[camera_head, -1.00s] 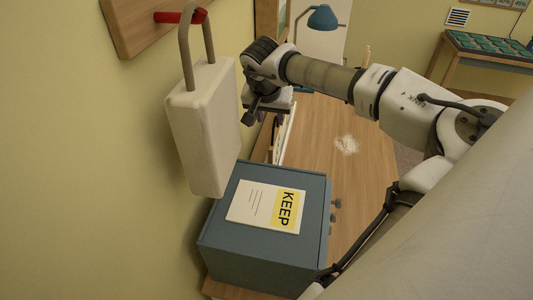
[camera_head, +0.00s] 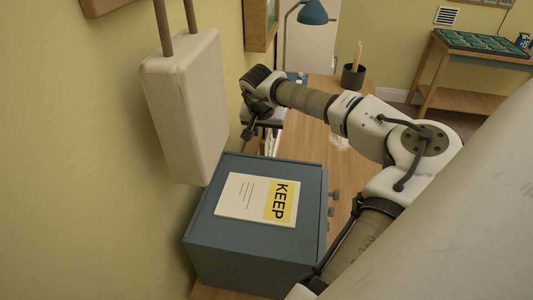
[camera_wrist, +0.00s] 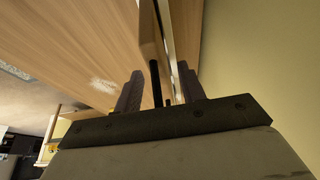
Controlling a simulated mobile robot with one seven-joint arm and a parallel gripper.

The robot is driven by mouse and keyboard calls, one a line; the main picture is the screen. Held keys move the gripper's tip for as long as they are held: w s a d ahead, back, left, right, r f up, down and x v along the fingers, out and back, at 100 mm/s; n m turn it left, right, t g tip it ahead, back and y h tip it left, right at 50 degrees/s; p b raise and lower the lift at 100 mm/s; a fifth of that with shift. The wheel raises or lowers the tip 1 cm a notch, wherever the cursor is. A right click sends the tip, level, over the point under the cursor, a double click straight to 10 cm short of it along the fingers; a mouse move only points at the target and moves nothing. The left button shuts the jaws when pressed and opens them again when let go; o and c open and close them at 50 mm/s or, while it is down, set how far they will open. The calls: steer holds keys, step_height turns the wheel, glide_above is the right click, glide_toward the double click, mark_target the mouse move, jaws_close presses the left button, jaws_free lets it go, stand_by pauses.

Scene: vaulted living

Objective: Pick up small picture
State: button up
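The small picture (camera_wrist: 151,42) stands edge-on in the wrist view, a thin wooden-edged panel with a white strip along its right side. In the head view a pale sliver of it (camera_head: 272,144) shows beside the wall, mostly hidden by my gripper and the blue cabinet. My gripper (camera_wrist: 160,86) is open, with one dark finger on each side of the picture's near edge. Gaps seem to show between the fingers and the panel; contact is not clear. In the head view my gripper (camera_head: 261,128) is above the table's wall side.
A blue cabinet (camera_head: 240,258) with a "KEEP" booklet (camera_head: 256,199) on top stands nearest. A pale hanging box (camera_head: 187,105) is on the wall at left. A blue lamp (camera_head: 313,13) and dark cup (camera_head: 353,76) are behind. The wooden table (camera_head: 318,115) is largely clear.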

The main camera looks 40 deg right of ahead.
steer(key=shift+f, duration=0.1)
steer(key=shift+c, duration=0.3)
jaws_close()
steer(key=shift+w+r, duration=0.1)
steer(key=shift+r, duration=0.1)
